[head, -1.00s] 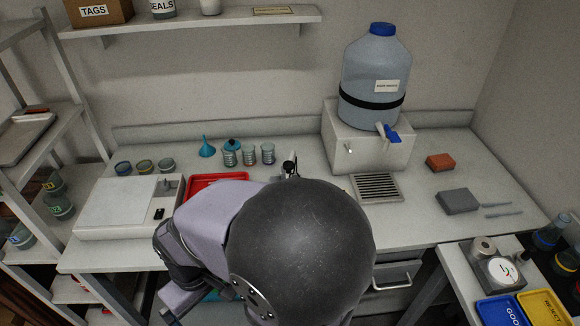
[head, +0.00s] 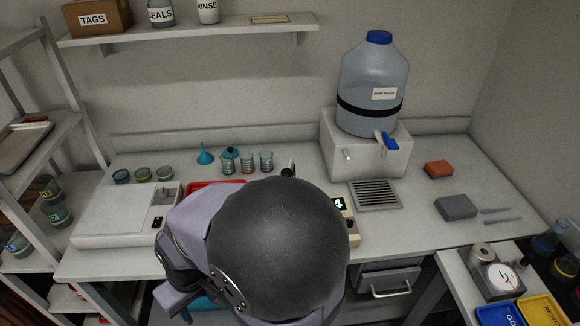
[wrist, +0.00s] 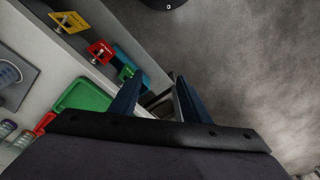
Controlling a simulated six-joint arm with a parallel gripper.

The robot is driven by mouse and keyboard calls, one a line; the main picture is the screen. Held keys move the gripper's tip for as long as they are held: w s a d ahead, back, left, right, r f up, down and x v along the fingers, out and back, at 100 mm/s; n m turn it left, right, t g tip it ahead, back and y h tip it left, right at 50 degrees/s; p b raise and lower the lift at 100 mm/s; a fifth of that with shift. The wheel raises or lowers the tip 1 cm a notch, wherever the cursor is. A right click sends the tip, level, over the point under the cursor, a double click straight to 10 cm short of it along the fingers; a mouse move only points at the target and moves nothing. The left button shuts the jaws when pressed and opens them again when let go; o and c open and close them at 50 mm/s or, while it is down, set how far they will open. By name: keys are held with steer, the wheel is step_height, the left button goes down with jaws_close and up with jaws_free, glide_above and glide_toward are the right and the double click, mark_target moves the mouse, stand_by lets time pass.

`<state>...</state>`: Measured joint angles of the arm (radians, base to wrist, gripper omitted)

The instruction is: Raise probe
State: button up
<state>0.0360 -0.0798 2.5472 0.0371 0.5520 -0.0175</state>
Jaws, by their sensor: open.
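No probe can be made out for certain. A black-tipped upright part (head: 288,170) shows just behind my arm in the head view; its lower part is hidden. A bench instrument with a lit green display (head: 339,204) stands beside it, mostly covered by my arm. In the wrist view my gripper (wrist: 159,82) is open, with two dark blue fingers apart and nothing clearly held. A dark, frame-like shape (wrist: 162,102) shows between and beyond the fingers; I cannot tell what it is. In the head view my gripper is hidden by my arm.
A red tray (head: 205,188), several glass jars (head: 247,163) and a white flat instrument (head: 118,215) are on the bench. A water carboy (head: 372,85) stands at the back.

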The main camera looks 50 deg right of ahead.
steer(key=w+d+m+t+h, duration=0.25)
steer(key=w+d+t, duration=0.35)
steer(key=w, duration=0.7)
steer(key=w+d+r+m+t+h, duration=0.1)
steer(key=w+d+h, duration=0.1)
steer(key=d, duration=0.4)
steer(key=w+d+r+m+t+h, duration=0.1)
steer(key=w+d+m, duration=0.15)
steer(key=d, duration=0.25)
steer(key=s+d+r+m+h, duration=0.1)
steer(key=s+d+r+h, duration=0.2)
steer(key=d, duration=0.5)
steer(key=s+d+r+m+h, duration=0.1)
steer(key=d+r+h, duration=0.2)
steer(key=d+h, duration=0.35)
steer(key=s+d+m+g, duration=0.1)
steer(key=s+d, duration=0.1)
steer(key=s+d+f+m+h, duration=0.1)
steer(key=s+d+m, duration=0.1)
steer(key=s+d+m+g+b, duration=0.1)
steer(key=s+d+m, duration=0.1)
steer(key=shift+d+f+g+h, duration=0.25)
steer(key=shift+f+g+h, duration=0.05)
steer(key=shift+h, duration=0.1)
steer(key=p+x, duration=0.2)
steer(key=x, duration=0.4)
